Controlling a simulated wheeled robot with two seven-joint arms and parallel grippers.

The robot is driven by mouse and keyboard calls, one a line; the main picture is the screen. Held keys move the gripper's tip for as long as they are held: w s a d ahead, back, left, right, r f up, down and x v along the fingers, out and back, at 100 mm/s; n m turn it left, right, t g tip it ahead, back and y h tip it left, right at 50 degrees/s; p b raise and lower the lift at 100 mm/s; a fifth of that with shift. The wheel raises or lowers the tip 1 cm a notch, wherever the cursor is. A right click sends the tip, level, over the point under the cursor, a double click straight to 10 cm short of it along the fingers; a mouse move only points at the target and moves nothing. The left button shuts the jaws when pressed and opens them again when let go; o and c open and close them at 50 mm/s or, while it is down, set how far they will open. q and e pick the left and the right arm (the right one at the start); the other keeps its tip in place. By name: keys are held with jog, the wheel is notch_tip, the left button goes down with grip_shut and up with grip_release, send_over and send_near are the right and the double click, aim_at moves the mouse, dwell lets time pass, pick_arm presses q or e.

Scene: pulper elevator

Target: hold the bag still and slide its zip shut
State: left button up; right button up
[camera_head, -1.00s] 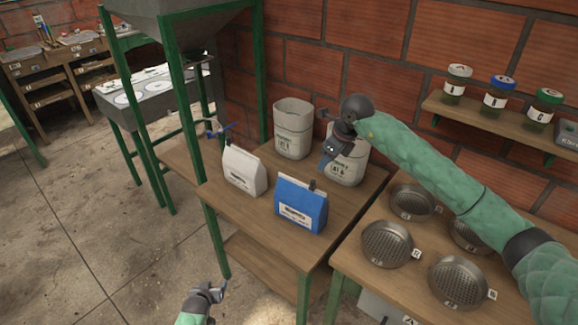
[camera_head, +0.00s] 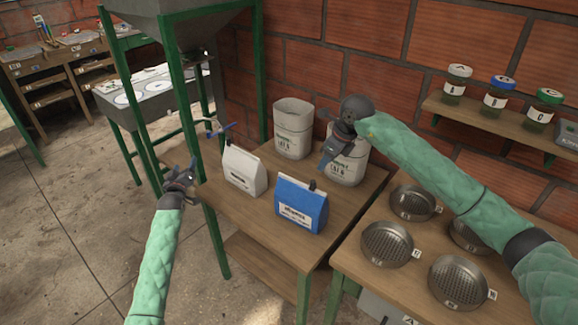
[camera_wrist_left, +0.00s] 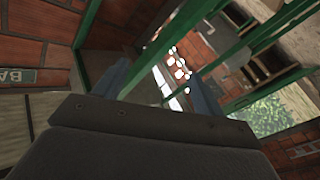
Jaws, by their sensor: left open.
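A white bag (camera_head: 243,171) with a dark clip-like tab at its top stands upright on the wooden table. A blue bag (camera_head: 300,206) with a white label and a similar dark tab on its top edge stands to its right. My left gripper (camera_head: 191,171) is open and empty, left of the white bag, by the green post and apart from both bags. Its open fingers show in the left wrist view (camera_wrist_left: 158,82), with no bag between them. My right gripper (camera_head: 325,158) is above and behind the blue bag, in front of a sack; its jaw opening is unclear.
Two open sacks (camera_head: 293,130) stand at the back of the table (camera_head: 255,222). A green post (camera_head: 213,238) rises at the table's left edge. Several metal sieves (camera_head: 387,244) lie on the right table. Jars (camera_head: 495,95) stand on a wall shelf.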

pick_arm(q)
jog(key=w+d+r+n+g+h, duration=0.2)
jog(key=w+d+r+h, duration=0.35)
jog(key=d, duration=0.75)
jog(key=w+d+r+g+h, duration=0.2)
jog(key=d+g, duration=0.1)
jog(key=d, duration=0.5)
jog(key=w+d+r+g+h, duration=0.1)
jog(key=w+d+g, duration=0.1)
jog(key=d, duration=0.7)
jog(key=n+g+y, duration=0.2)
jog(key=n+g, duration=0.1)
jog(key=g, duration=1)
send_over(296, 183)
jog(key=w+a, duration=0.2)
jog(key=w, duration=0.1)
notch_tip(296, 183, down, 2)
jog(key=shift+s+a+f, duration=0.1)
jog(key=shift+s+f, duration=0.05)
jog(key=shift+f, duration=0.05)
jog(key=shift+s+a+f+g+y, duration=0.1)
jog(key=shift+s+a+g+y, duration=0.05)
jog(key=shift+s+g+y, duration=0.15)
jog(key=shift+s+f, duration=0.1)
jog(key=shift+f, duration=0.1)
jog(key=shift+x, duration=3.7)
